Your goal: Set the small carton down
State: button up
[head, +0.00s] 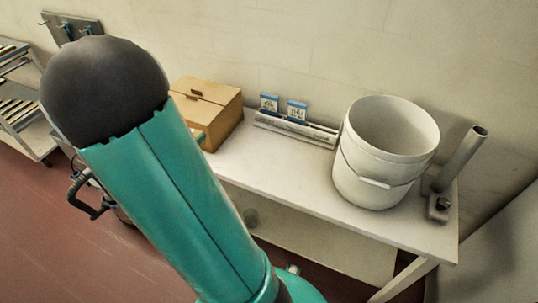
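A brown cardboard carton (207,108) stands on the white table against the wall, left of the middle. My arm covers its lower left part. I cannot tell whether this is the small carton, and no carton shows in a grip. Two small blue-and-white packs (269,103) (297,110) stand upright at a grey rail behind the table's middle. My teal arm with its dark rounded joint fills the left of the head view.
The white table (265,170) has a clear front middle strip. A white bucket (385,150) stands at its right, beside a grey upright tube on a bracket (460,165). A shelf rack (25,110) stands at far left. A dark hooked part (88,198) shows left of my arm.

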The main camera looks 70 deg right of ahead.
jog(key=s+d+m+g+y, duration=0.2)
jog(key=s+d+m+g, duration=0.4)
jog(key=s, duration=0.7)
send_over(273, 156)
jog(key=f, duration=0.8)
jog(key=shift+w+a+f, duration=0.25)
jog(key=shift+w+a, duration=0.1)
jog(key=shift+s+d+f, duration=0.15)
jog(key=shift+f, duration=0.05)
jog(key=shift+s+d+f, duration=0.1)
jog(key=shift+d+f, duration=0.05)
jog(key=shift+f, duration=0.8)
jog(key=shift+s+d+f, duration=0.1)
jog(key=shift+f, duration=0.85)
jog(key=shift+f, duration=0.1)
jog(key=o, duration=0.8)
